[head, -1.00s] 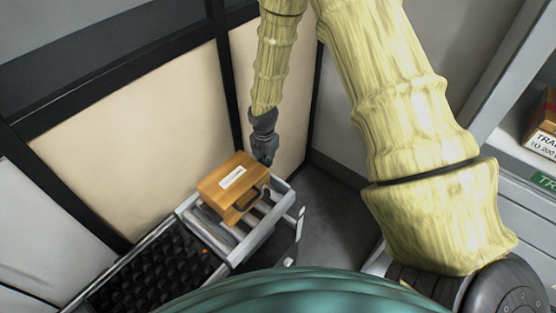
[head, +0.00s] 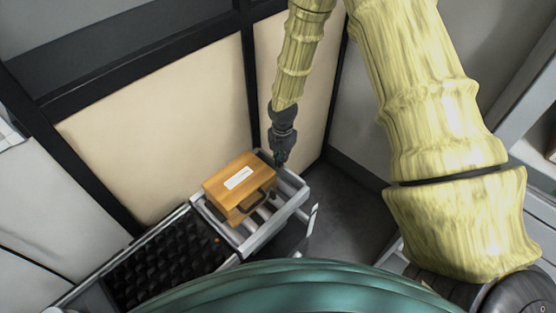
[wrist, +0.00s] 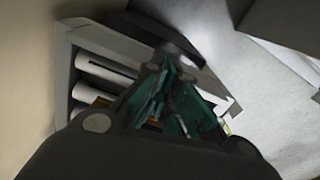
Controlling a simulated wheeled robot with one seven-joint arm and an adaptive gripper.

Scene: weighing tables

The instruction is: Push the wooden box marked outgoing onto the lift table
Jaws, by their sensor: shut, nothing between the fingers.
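The wooden box (head: 238,188) is orange-brown, with a white label on top and a dark handle on its front side. The label's text is too small to read. In the wrist view my gripper's teal fingers (wrist: 170,68) are together over the roller table (wrist: 107,72); only orange slivers of the box show there. Which table is the lift table is not clear.
A black studded table (head: 165,262) adjoins the roller table at lower left. Cream wall panels (head: 165,130) with black posts stand close behind. Grey floor (head: 345,210) is open to the right. A shelf unit (head: 535,210) is at the right edge.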

